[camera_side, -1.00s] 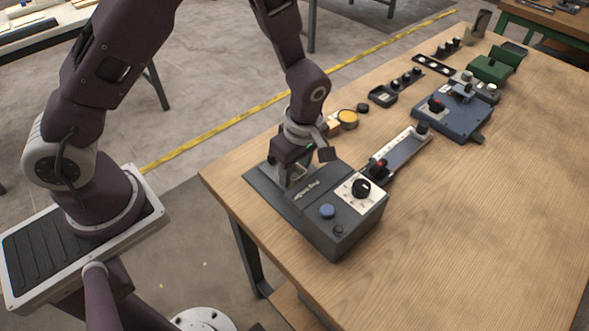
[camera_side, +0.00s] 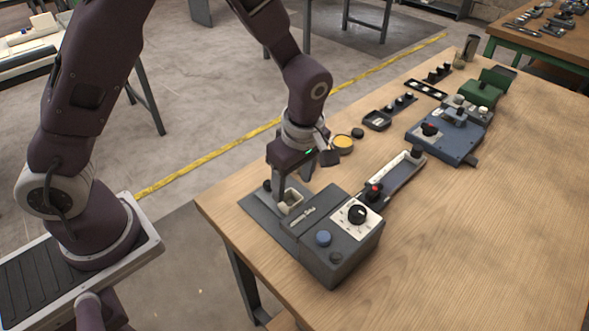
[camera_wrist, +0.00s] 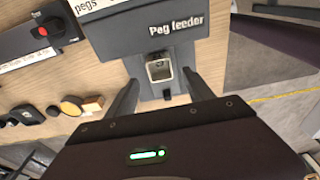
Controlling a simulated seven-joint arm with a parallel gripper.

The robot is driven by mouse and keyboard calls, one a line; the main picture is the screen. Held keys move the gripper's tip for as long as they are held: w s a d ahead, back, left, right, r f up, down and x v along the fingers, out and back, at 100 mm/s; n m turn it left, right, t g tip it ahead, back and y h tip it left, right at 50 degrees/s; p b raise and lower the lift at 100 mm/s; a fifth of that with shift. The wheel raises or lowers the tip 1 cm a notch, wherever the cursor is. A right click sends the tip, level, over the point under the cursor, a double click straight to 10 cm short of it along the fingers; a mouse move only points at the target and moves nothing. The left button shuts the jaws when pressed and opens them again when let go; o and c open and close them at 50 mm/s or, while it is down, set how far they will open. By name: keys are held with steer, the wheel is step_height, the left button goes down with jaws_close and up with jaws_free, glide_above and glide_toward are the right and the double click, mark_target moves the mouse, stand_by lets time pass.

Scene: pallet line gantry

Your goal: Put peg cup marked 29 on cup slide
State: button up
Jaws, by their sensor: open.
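A small pale square cup (camera_side: 292,198) stands in the recess of the dark peg feeder (camera_side: 334,255). It also shows in the wrist view (camera_wrist: 160,71), open side up. No number can be read on it. My gripper (camera_side: 290,186) is open just above the cup. In the wrist view the two fingers of my gripper (camera_wrist: 159,82) stand apart, one to each side of the cup, with nothing held. A long pale-topped track (camera_side: 399,172) runs back from behind the feeder; whether it is the cup slide cannot be told.
The feeder carries a black dial (camera_side: 356,214) and a blue button (camera_side: 323,238). A yellow round tin (camera_side: 343,142) lies behind my gripper. A blue device (camera_side: 447,135) stands farther back. The table's right front is clear.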

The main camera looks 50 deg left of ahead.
step_height(320, 180, up, 12)
steer(key=s+m+h, duration=0.1)
steer(key=s+m, duration=0.1)
steer(key=m, duration=0.1)
steer(key=s+a+r+m+t, duration=0.2)
steer(key=s+r+m, duration=0.2)
steer(key=s+m, duration=0.3)
steer(key=s+a+r+m+t, duration=0.3)
steer(key=s+r+m, duration=0.2)
steer(key=s+m, duration=0.3)
steer(key=shift+s+a+t+h, duration=0.15)
steer(key=shift+s+t+h, duration=0.2)
steer(key=shift+s, duration=0.6)
steer(key=shift+c, duration=0.2)
